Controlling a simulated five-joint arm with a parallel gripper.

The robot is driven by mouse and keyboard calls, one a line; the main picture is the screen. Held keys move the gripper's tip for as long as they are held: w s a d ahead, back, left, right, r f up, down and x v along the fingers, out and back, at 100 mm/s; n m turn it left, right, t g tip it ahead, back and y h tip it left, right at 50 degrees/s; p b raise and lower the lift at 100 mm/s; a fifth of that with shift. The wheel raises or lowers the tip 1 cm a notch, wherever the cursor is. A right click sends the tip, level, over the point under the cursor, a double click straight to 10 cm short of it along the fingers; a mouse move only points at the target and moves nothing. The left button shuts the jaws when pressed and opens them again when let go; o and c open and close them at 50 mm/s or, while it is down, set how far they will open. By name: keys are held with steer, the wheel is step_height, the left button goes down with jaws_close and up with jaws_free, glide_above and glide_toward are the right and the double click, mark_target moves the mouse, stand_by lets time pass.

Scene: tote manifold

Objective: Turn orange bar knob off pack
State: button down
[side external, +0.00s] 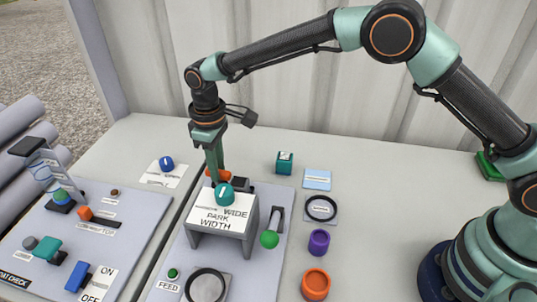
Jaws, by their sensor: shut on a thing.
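The orange bar knob (225,176) is behind the raised grey stand at the centre of the panel. Only small orange parts of it show on both sides of my fingertips. My gripper (217,178) points straight down and is shut on the knob. Its fingers cover much of the knob, and the stand hides the lower part. I cannot read the knob's pack marking or tell its exact angle.
A stand (194,243) marked WIDE, PARK, WIDTH carries a teal round knob (224,195) just in front of my gripper. A green-ended lever (270,239) is to its right. A blue knob (167,163) is left. Purple (319,242) and orange (316,284) cylinders stand right.

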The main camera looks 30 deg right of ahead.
steer(key=m, duration=0.8)
steer(key=shift+w+r+m, duration=0.1)
steer(key=shift+m, duration=0.2)
steer(key=m, duration=0.4)
steer(key=shift+m, duration=2.3)
steer(key=c, duration=0.8)
jaws_free()
steer(key=shift+o, duration=0.2)
step_height(320, 180, up, 12)
